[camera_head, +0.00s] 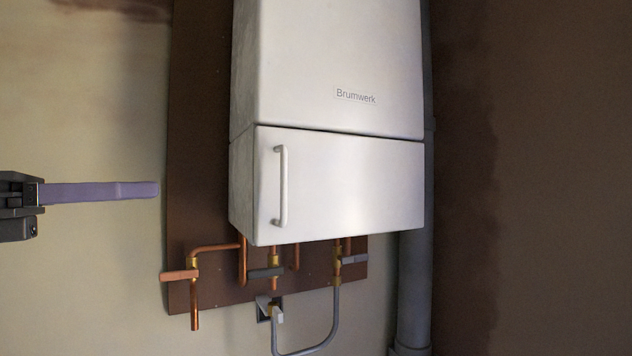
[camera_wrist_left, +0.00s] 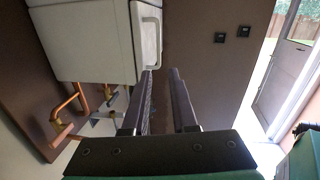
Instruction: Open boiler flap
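The boiler flap (camera_head: 350,190) is the white lower front panel of the wall boiler (camera_head: 335,60) marked "Brumwerk"; it sits closed, flush under the upper casing. A pale vertical bar handle (camera_head: 283,186) is on its left side. The handle also shows in the left wrist view (camera_wrist_left: 158,42), just beyond the fingertips and apart from them. My left gripper (camera_head: 157,189) is left of the boiler in the head view, well clear of the handle. In the left wrist view its two dark fingers (camera_wrist_left: 162,74) stand apart with nothing between them. My right gripper is not seen.
Copper pipes (camera_head: 243,262) and valves hang below the boiler in front of a brown backboard (camera_head: 200,130). A grey vertical pipe (camera_head: 413,270) runs right of it. The left wrist view shows wall switches (camera_wrist_left: 220,38) and a door (camera_wrist_left: 285,85) beside a bright opening.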

